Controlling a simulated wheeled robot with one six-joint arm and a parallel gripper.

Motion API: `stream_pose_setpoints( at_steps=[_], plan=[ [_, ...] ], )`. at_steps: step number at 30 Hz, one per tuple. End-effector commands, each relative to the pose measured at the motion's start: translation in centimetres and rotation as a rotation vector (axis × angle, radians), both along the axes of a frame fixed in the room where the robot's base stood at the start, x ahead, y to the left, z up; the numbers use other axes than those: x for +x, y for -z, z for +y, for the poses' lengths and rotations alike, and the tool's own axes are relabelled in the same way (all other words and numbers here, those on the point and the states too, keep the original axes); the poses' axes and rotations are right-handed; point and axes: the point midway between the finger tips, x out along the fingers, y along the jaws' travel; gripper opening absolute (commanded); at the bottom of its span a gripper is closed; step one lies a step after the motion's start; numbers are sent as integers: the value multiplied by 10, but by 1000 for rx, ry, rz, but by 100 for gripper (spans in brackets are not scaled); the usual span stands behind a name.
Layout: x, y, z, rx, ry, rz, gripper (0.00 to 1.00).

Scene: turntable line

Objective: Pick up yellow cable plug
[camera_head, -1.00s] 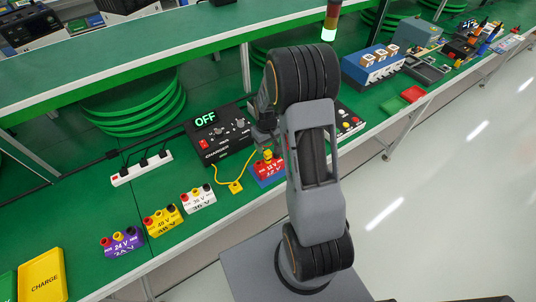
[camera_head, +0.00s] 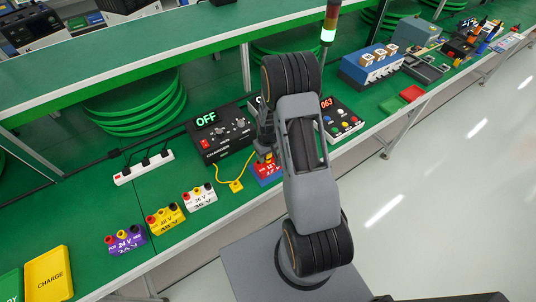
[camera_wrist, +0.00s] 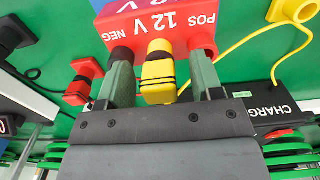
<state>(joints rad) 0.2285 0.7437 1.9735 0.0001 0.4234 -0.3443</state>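A yellow plug (camera_wrist: 158,72) with dark bands stands at the middle of the red 12 V block (camera_wrist: 155,20), between its NEG and POS posts. In the head view, the block (camera_head: 267,173) sits near the bench's front edge, and the plug is mostly covered by my arm. My gripper (camera_wrist: 162,80) is at the block, its two green fingers on either side of the plug. Gaps show between plug and fingers, so it looks open. A yellow cable (camera_wrist: 230,50) runs behind the right finger; where it ends is hidden.
The black charger (camera_head: 222,137) reads OFF behind. White, yellow and purple blocks (camera_head: 125,240) line the bench to the left. A red plug-like piece (camera_wrist: 85,80) stands close to the left finger.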

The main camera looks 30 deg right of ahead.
Motion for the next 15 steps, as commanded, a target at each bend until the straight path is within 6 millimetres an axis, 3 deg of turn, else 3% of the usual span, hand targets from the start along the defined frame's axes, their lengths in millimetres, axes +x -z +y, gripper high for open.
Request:
stream_pose_setpoints(
  at_steps=[2, 15],
  plan=[
    [-1, 1, 0, 0, 0, 2, 53],
    [-1, 1, 0, 1, 0, 3, 11]
  ],
)
